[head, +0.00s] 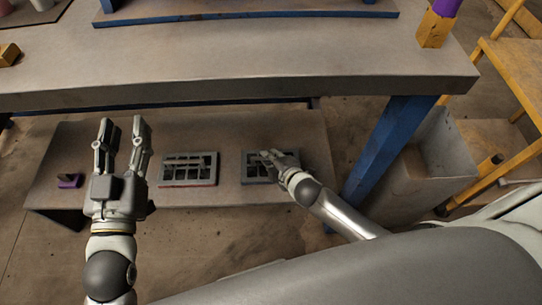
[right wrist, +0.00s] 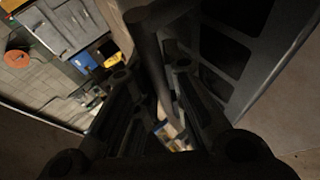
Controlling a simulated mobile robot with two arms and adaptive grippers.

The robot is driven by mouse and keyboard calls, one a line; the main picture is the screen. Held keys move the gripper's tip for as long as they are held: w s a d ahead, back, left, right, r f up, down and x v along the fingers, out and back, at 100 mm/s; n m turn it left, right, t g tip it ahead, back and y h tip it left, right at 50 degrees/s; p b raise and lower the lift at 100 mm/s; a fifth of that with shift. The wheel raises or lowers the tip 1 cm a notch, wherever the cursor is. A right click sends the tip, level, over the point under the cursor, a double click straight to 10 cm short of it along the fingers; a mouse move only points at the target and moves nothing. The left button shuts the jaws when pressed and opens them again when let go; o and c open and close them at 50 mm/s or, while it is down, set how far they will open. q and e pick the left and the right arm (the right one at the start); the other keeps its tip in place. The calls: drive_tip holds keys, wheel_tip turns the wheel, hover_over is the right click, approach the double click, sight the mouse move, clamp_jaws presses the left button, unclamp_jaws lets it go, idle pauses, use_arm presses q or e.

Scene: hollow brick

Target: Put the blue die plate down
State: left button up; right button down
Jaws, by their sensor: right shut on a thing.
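The die plate (head: 246,172) in my right gripper is a grey slab with a grid of openings; I take it for the blue one, though its blue marking is hard to make out. It is over the right part of the low bench, and I cannot tell whether it touches the top. My right gripper (head: 270,157) is shut on its upper right part. In the right wrist view the plate's openings (right wrist: 225,50) show large and dark beside the fingers. My left gripper (head: 122,130) is open and empty, over the left part of the bench.
A similar grey plate with a red edge (head: 189,183) lies on the low bench (head: 222,143), left of the held plate.

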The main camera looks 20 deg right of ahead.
drive_tip(key=shift+w+r, duration=0.15)
drive_tip(key=c, duration=1.9)
unclamp_jaws()
drive_tip(key=shift+f, duration=0.25)
drive_tip(key=o, duration=0.4)
drive_tip(key=shift+r, duration=0.1)
